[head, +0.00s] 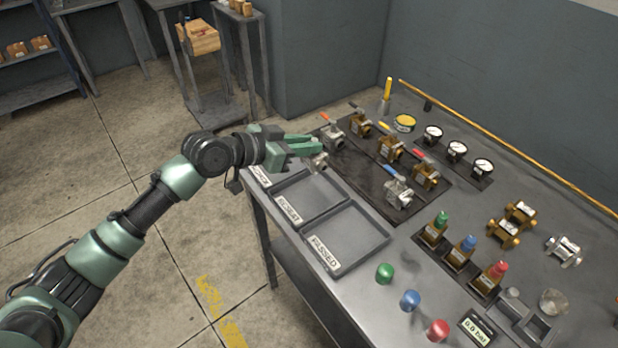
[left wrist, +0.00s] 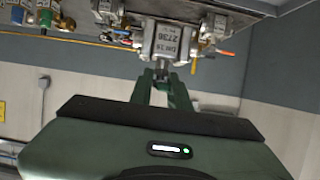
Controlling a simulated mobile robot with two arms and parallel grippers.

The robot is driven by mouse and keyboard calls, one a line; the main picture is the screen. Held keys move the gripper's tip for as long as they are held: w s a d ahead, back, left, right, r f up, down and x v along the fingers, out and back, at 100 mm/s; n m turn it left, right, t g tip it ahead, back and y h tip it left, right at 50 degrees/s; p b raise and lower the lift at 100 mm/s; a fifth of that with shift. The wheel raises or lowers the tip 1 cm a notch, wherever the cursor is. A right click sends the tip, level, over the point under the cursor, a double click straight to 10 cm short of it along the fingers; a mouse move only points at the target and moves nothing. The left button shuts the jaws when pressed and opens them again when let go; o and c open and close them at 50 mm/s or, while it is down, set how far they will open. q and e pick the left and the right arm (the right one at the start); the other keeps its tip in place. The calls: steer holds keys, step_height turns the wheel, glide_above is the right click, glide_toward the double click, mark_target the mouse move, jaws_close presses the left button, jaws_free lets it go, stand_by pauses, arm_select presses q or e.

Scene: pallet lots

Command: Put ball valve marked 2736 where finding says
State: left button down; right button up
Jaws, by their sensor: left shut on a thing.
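The silver ball valve marked 2736 (left wrist: 167,40) shows its number in the left wrist view. In the head view, a small part of a silver valve (head: 320,161) shows under my left gripper (head: 318,146). My left gripper is shut on the valve, over the back of the bench near the tray row. Three trays line the bench's left edge. The far tray's label (head: 259,175) is too small to read. My right gripper is not in view.
A dark mat (head: 352,174) beside the trays holds several valves with coloured levers. Gauges (head: 457,150), green, blue and red caps (head: 410,299) and a display reading 0.0 bar (head: 476,328) are on the bench. The nearer two trays look empty.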

mark_target(306, 167)
arm_select(q)
steer(key=f, duration=0.6)
steer(key=shift+w+d, duration=0.1)
steer(key=shift+d, duration=0.2)
steer(key=shift+f, duration=0.55)
step_height(306, 167, down, 4)
steer(key=shift+f, duration=0.15)
steer(key=c, duration=1.3)
jaws_free()
steer(key=shift+c, duration=0.2)
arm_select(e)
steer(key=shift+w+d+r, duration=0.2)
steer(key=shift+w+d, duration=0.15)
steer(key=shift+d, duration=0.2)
arm_select(q)
steer(key=shift+a, duration=0.15)
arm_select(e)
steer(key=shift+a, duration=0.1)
